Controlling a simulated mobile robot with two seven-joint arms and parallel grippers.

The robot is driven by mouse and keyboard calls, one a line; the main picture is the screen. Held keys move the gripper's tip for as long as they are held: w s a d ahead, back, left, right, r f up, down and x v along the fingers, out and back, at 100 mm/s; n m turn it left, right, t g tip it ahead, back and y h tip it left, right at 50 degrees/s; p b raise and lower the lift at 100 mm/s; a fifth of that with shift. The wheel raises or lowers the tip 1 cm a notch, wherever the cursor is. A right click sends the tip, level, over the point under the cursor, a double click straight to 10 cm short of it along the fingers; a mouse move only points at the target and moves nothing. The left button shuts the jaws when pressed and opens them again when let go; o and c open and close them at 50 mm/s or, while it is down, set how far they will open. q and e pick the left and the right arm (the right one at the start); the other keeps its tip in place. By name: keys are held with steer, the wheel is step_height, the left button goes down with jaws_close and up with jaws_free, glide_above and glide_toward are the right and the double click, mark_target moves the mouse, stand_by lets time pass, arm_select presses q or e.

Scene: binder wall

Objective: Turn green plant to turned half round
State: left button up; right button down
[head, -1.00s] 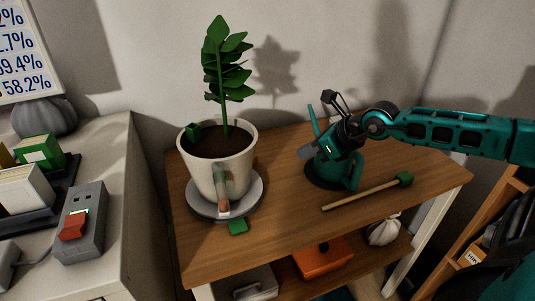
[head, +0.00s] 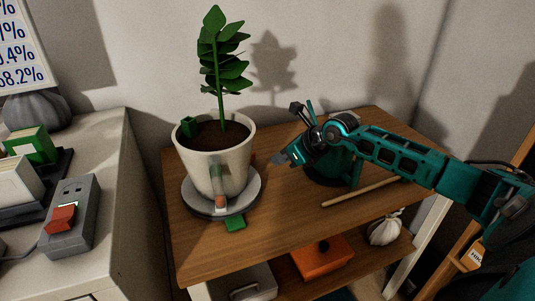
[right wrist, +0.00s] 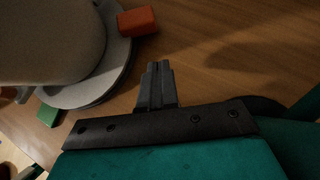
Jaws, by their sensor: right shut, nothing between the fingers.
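The green plant (head: 222,62) stands upright in a white pot (head: 232,168) on a round grey saucer (head: 247,197) on the wooden table. A strip with a grey-green upper part and an orange end (head: 219,192) is on the pot's front. A green tab (head: 235,222) shows at the saucer's front edge, also in the right wrist view (right wrist: 48,115). A red block (right wrist: 137,21) is at the saucer's edge in the right wrist view. My right gripper (head: 279,159) is shut and empty, right of the pot and apart from it; its closed fingers show in the wrist view (right wrist: 158,66). My left gripper is out of view.
A lower shelf holds an orange box (head: 322,258) and garlic (head: 385,231). A white cabinet (head: 115,190) stands left. The table front is clear.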

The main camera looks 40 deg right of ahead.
mark_target(256, 158)
steer(key=shift+w+a+f, duration=0.1)
steer(key=shift+w+a, duration=0.15)
steer(key=shift+w, duration=0.45)
steer(key=shift+w+a+r, duration=0.1)
steer(key=shift+w+a, duration=0.15)
steer(key=shift+w, duration=0.4)
steer(key=shift+w+a+f, duration=0.1)
steer(key=shift+w+a, duration=0.15)
steer(key=shift+w, duration=0.45)
